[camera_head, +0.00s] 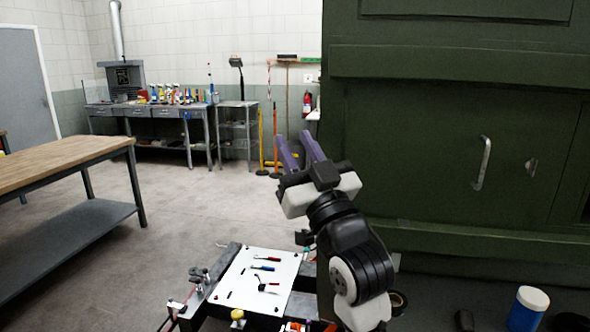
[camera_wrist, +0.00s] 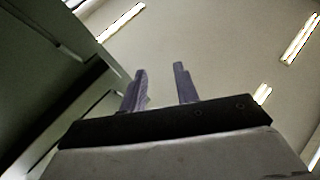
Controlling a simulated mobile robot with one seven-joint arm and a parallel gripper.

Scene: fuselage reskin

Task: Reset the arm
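My gripper (camera_head: 295,148) is raised in front of my body in the head view, with its two purple fingers pointing up and a little left. The fingers stand apart with nothing between them. In the wrist view my gripper (camera_wrist: 160,70) also shows both fingers apart and empty, against the ceiling. My arm is bent and rises from the lower right of the head view, left of the green structure.
A white board (camera_head: 252,280) with several small tools lies low in front. A dark green structure (camera_head: 430,130) with a handle (camera_head: 483,163) fills the right. A wooden-topped table (camera_head: 60,165) stands at left, a workbench (camera_head: 150,108) at the back. Open floor lies between.

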